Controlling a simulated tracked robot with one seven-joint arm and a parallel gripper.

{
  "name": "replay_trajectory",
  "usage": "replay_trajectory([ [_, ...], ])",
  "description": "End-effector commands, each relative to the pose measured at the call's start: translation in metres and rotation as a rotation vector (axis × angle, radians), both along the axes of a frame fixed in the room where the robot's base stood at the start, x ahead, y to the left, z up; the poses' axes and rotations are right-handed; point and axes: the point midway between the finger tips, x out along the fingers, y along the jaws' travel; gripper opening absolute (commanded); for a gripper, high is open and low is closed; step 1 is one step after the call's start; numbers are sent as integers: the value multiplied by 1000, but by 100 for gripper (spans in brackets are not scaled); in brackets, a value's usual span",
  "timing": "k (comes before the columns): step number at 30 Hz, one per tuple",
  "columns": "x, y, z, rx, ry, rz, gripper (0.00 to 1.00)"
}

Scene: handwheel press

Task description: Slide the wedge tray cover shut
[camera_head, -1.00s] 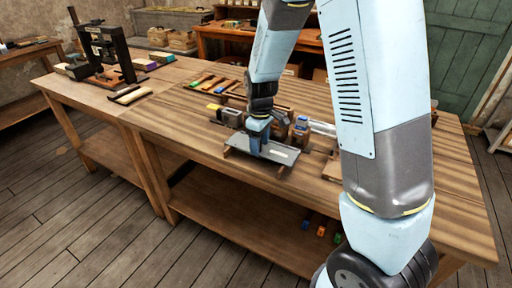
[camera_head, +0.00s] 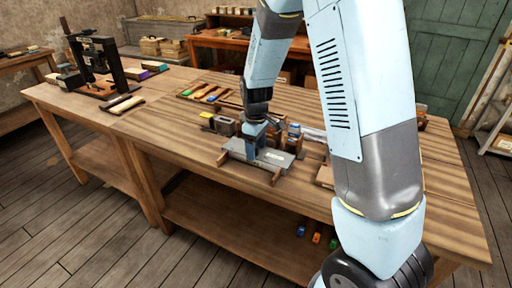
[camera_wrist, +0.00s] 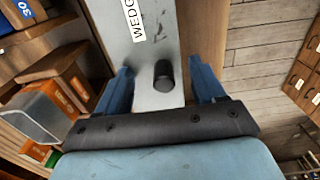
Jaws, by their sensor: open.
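The wedge tray cover (camera_head: 276,157) is a flat grey plate on a wooden tray (camera_head: 222,159) near the front edge of the bench. In the wrist view the cover (camera_wrist: 150,38) carries a white label that begins "WEDG" and a short black knob (camera_wrist: 164,79). My gripper (camera_head: 256,152) is down at the cover. In the wrist view its two blue fingers (camera_wrist: 160,68) are open, one on each side of the knob, with a visible gap on both sides. The tray's inside is hidden under the cover.
Blocks with coloured labels (camera_head: 224,124) stand close behind the tray, and coloured-handled tools (camera_head: 211,94) lie farther back. A black press (camera_head: 96,58) stands on the bench's left end. The bench front (camera_head: 165,140) left of the tray is clear.

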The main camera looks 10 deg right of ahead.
Motion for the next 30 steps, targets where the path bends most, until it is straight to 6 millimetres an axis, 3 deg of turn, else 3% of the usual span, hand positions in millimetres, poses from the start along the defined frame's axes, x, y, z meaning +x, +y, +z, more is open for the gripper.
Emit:
replay_trajectory([
  [4, -3, -3, -1, -5, 11, -2, 81],
  [21, 0, -2, 66, -2, 1, -2, 81],
  [30, 0, -2, 79, -2, 2, -1, 81],
])
